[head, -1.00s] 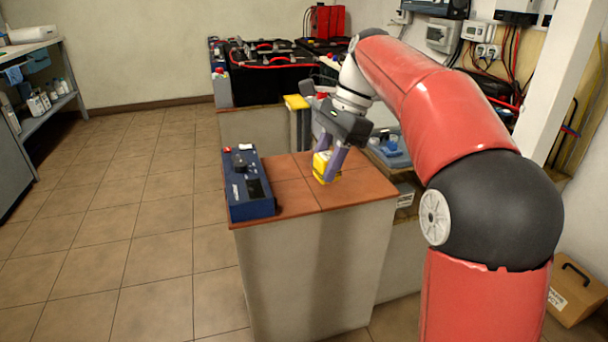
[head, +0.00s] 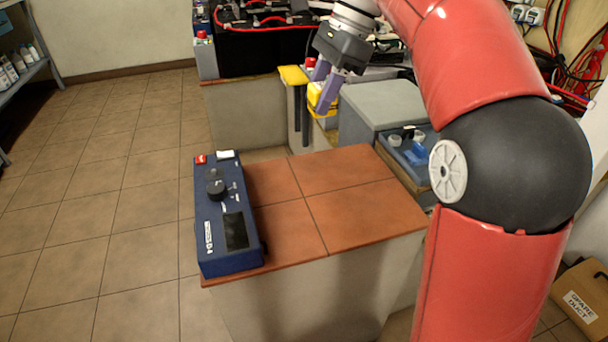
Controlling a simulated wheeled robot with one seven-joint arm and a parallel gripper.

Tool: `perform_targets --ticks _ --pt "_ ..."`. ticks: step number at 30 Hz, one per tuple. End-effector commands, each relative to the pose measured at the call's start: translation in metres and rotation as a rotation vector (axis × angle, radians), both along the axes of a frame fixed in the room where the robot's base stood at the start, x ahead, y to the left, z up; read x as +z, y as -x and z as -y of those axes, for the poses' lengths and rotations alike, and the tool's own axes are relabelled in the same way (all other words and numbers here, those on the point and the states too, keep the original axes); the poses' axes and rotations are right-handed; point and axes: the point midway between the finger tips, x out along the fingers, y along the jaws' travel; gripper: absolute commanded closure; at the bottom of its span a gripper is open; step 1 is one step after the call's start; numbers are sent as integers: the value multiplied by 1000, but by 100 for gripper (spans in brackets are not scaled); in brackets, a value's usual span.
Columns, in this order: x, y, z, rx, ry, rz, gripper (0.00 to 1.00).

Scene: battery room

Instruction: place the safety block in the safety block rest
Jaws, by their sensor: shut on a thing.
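The yellow safety block (head: 322,101) is between the purple fingers of my gripper (head: 325,90), in the upper middle of the head view. The fingers are shut on it and cover part of it. The block is past the far edge of the tiled counter, just right of a yellow-topped stand (head: 293,76) with dark posts. I cannot tell whether the block touches anything beneath it. I cannot make out for certain which thing is the safety block rest.
A blue tester (head: 227,215) with a black knob lies on the left of the tiled counter (head: 335,205); the remaining tiles are bare. A grey box (head: 385,105) and a blue tray (head: 412,148) stand behind right. Black batteries (head: 265,45) are at the back. The floor at left is clear.

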Motion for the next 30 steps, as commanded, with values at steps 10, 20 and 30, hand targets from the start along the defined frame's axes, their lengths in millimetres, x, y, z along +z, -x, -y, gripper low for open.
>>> perform_targets --ticks 10,20,30 --pt "-70 1 0 0 1 -4 86" --pt "-146 1 0 1 1 -2 86" --pt "-176 1 0 1 1 -3 86"
